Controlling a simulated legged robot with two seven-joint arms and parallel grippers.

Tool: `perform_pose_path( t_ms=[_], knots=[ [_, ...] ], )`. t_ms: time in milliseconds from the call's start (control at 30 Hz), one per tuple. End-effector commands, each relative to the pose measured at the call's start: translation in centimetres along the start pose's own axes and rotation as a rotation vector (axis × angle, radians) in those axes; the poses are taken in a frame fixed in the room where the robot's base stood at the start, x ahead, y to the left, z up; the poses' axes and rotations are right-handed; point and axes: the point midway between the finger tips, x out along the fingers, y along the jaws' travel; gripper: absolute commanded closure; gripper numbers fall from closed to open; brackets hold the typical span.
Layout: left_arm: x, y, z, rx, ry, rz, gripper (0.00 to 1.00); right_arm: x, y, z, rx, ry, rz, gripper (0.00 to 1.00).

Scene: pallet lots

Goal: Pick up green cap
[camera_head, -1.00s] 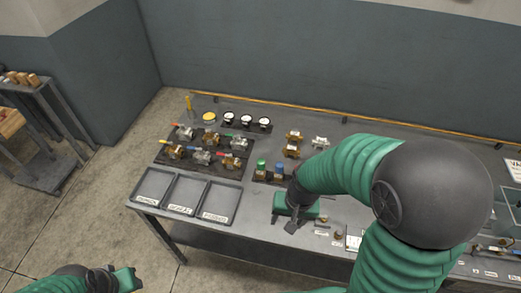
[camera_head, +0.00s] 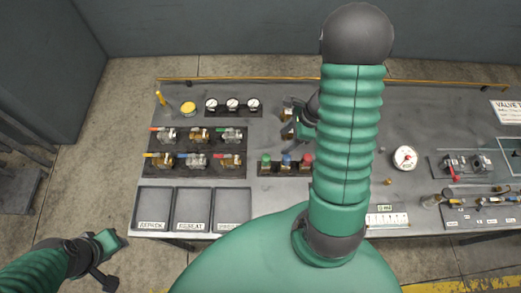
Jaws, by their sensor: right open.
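The green cap (camera_head: 266,158) stands at the left end of a short row on a dark rack (camera_head: 266,171). A blue cap (camera_head: 286,160) and a red cap (camera_head: 306,159) stand beside it to the right. My right gripper (camera_head: 298,120) is open, behind the row and slightly right of the green cap, apart from it. It is close to brass fittings (camera_head: 287,114), and my right arm partly hides it.
Several valves with coloured handles (camera_head: 198,147) stand left of the caps. Three gauges (camera_head: 232,105) are behind them. Labelled trays (camera_head: 193,210) line the table's front left. A round gauge (camera_head: 405,157) and more parts are at right. My right arm covers the middle.

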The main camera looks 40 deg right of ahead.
Motion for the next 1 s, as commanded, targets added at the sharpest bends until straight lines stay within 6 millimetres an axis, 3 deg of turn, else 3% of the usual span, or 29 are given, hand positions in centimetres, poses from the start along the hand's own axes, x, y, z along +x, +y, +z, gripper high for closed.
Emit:
perform_pose_path(
  t_ms=[200, 300, 467, 700, 967, 1000],
  knots=[
    [0.5, 0.0, 0.1, -0.001, 0.000, 0.000, 0.64, 6.2, -0.1, 0.2, -0.001, 0.002, 0.009, 0.43],
    [0.6, 0.0, 0.2, -0.001, 0.000, 0.000, 0.64, 8.1, -0.4, 0.2, -0.003, 0.002, 0.008, 0.43],
    [0.4, 0.0, 0.1, -0.001, 0.000, 0.000, 0.64, 9.5, -0.3, 0.5, -0.004, 0.002, 0.009, 0.43],
    [-0.1, 0.0, 0.0, 0.000, 0.000, 0.000, 0.64, 13.5, 0.1, 1.2, -0.003, 0.002, 0.007, 0.43],
    [-0.1, 0.0, 0.0, 0.000, 0.000, 0.000, 0.64, 14.1, 0.0, 1.4, -0.006, 0.004, 0.005, 0.43],
    [-0.1, 0.0, 0.0, 0.000, 0.000, 0.000, 0.64, 14.1, 0.0, 1.4, -0.006, 0.004, 0.005, 0.47]
  ],
)
